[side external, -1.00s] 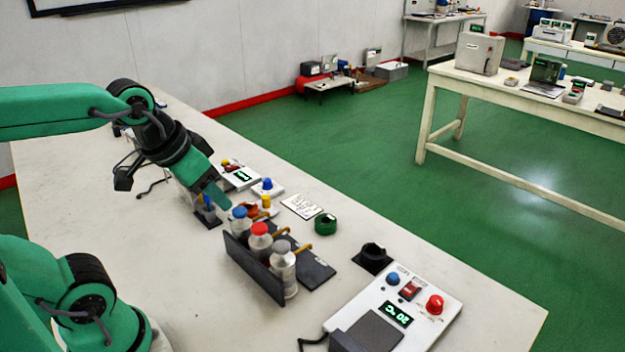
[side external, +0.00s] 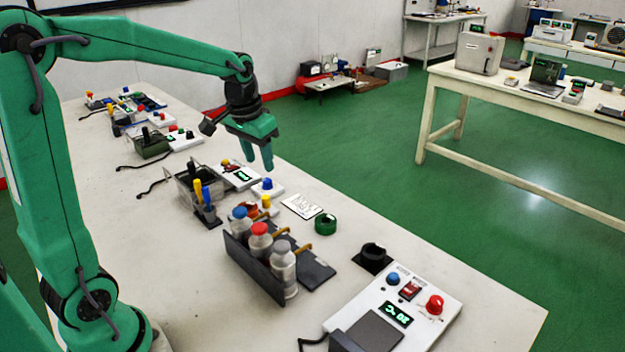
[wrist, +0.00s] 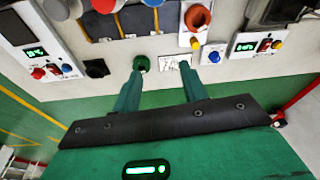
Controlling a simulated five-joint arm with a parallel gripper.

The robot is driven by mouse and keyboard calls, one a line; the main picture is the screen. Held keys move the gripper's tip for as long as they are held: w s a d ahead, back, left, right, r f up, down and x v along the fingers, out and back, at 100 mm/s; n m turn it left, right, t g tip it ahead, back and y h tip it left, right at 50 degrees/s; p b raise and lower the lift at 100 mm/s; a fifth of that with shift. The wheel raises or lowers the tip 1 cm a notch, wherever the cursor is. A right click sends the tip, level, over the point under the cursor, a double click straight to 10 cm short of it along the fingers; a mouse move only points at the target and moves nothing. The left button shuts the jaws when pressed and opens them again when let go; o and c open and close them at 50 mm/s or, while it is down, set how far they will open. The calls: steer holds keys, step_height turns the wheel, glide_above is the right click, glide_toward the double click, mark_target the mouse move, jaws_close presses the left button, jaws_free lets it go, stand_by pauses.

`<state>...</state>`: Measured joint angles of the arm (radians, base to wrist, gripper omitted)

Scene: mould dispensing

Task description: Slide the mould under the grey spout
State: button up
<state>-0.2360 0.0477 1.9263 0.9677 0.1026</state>
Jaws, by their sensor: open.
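The mould appears to be the round green cup (side external: 325,224), standing on the white table right of the dispensers; it also shows in the wrist view (wrist: 141,64). The grey-capped bottle (side external: 283,268) is nearest the camera in a row beside red-capped (side external: 260,241) and blue-capped (side external: 240,223) bottles. Brownish spouts reach from the row over a dark plate (side external: 318,277); the grey one's spout (side external: 303,248) points right. My gripper (side external: 259,161) is open, empty, raised above the table, beyond and left of the mould. In the wrist view its fingers (wrist: 162,75) point towards the mould and a card.
The white written card (side external: 302,206) lies near the mould. A black round holder (side external: 373,256) and a white control box (side external: 398,305) stand nearer the camera. An orange-red funnel (wrist: 197,18) and a blue-knobbed box (side external: 267,187) lie beyond the bottles. Bare table is at left.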

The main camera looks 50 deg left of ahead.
steer(key=w+a+f+g, duration=0.1)
steer(key=w+a+f, duration=0.4)
steer(key=n+g, duration=0.1)
glide_above(266, 196)
steer(key=shift+h, duration=0.3)
step_height(266, 196, down, 8)
steer(key=shift+r, duration=0.25)
steer(key=shift+f, duration=0.1)
steer(key=shift+f, duration=3.8)
jaws_close()
